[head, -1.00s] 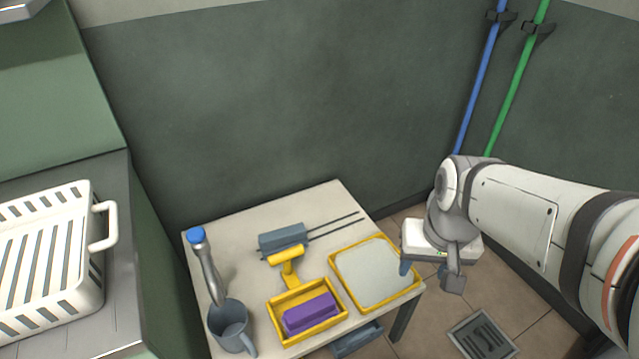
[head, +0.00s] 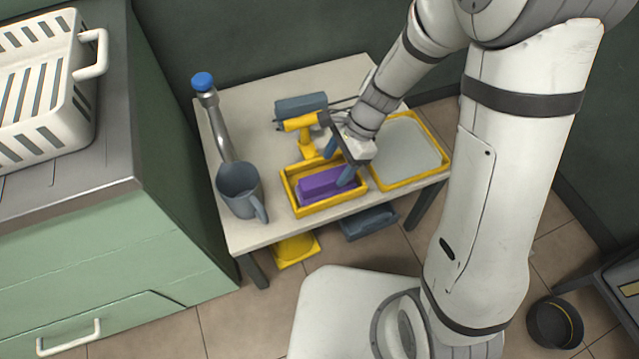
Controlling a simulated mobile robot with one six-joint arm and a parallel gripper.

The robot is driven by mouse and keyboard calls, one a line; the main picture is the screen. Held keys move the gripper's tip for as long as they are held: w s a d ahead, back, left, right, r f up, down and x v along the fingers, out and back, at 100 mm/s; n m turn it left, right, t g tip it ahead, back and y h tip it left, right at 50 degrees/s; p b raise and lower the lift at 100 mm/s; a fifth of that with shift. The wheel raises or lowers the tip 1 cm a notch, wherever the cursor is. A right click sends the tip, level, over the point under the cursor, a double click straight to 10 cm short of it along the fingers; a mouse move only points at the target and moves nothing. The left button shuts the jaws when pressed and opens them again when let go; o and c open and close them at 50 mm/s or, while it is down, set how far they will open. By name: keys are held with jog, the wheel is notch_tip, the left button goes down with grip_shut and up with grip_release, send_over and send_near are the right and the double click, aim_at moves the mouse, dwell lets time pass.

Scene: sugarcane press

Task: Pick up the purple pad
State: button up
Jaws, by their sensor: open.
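The purple pad (head: 318,186) lies in a small yellow tray (head: 301,211) near the front edge of the table. It is a long purple block. My gripper (head: 339,163) is over the right part of the pad, pointing down, with its blue-grey fingers apart. One finger shows behind the pad and one at its front right. I cannot tell whether the fingers touch the pad. The gripper and wrist hide some of the tray's back right corner.
A yellow-rimmed grey tray (head: 408,150) is at right. The white basket (head: 45,85) sits on the left counter.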

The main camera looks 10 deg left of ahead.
aim_at(327, 177)
jog(key=b+x, duration=0.3)
jog(key=x, duration=0.3)
jog(key=shift+w+a, duration=0.1)
jog(key=shift+r, duration=0.1)
jog(key=shift+c, duration=0.3)
jog(key=c, duration=1.1)
jog(key=shift+r, duration=0.1)
jog(key=shift+c, duration=0.2)
notch_tip(327, 177, up, 10)
jog(key=p, duration=0.5)
